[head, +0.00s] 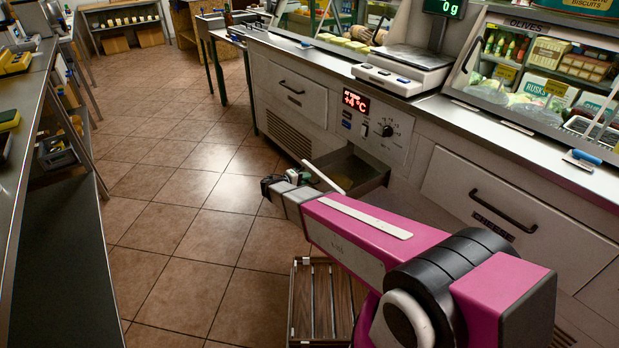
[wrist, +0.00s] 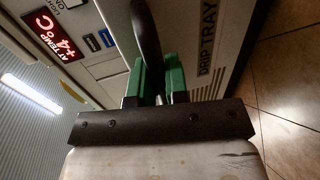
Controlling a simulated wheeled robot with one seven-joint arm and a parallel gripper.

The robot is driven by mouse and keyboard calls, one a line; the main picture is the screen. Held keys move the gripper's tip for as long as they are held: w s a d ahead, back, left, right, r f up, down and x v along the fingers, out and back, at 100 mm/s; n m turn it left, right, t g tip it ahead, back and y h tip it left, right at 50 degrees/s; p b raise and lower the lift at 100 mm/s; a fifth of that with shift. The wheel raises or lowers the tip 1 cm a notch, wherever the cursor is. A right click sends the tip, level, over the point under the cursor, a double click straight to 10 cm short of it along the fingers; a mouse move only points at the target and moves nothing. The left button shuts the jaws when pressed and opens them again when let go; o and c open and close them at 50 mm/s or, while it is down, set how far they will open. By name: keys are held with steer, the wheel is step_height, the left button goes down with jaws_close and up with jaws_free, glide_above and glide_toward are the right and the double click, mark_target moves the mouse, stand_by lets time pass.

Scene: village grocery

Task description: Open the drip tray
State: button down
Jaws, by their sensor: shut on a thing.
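The drip tray (head: 370,183) is a grey drawer under the control panel of the white counter. It stands pulled out, with its hollow inside partly visible behind my arm. My gripper (head: 283,183) is at the tray's front, largely hidden by my own arm in the head view. In the wrist view, the green fingers of my gripper (wrist: 158,80) are shut on the dark curved handle (wrist: 146,35) of the tray. The lettering DRIP TRAY (wrist: 207,45) shows on the front beside the handle.
A wooden slatted crate (head: 322,300) stands on the floor below my arm. Another drawer front with a black handle (head: 503,212) is to the right and closed. A dark shelf unit (head: 55,250) lines the left. The tiled floor (head: 190,200) between is clear.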

steer(key=c, duration=1.1)
jaws_free()
steer(key=v, duration=1)
steer(key=shift+s+a, duration=0.2)
steer(key=shift+a, duration=0.15)
